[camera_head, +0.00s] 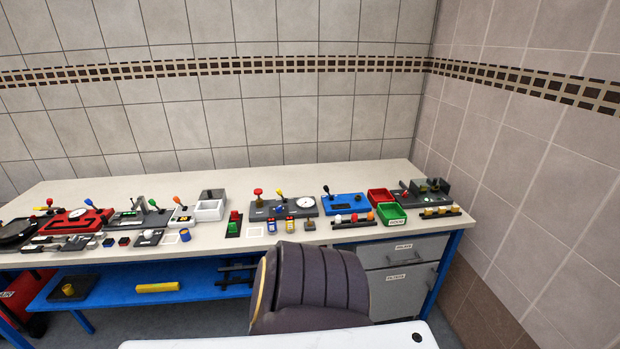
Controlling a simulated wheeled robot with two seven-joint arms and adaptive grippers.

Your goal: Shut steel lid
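A small light-grey box (209,213) stands on the workbench, left of the middle. A dark grey panel (212,194) stands up at its back edge and looks like a raised lid; I cannot tell for sure that it is the steel lid. The front of the box looks open, with its pale inside showing. Neither of my grippers is in view.
The long workbench (330,176) is crowded with small devices along its front. A dark padded chair (318,280) stands before its middle. A red bin (381,197) and a green bin (391,214) sit to the right, above grey drawers (400,285).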

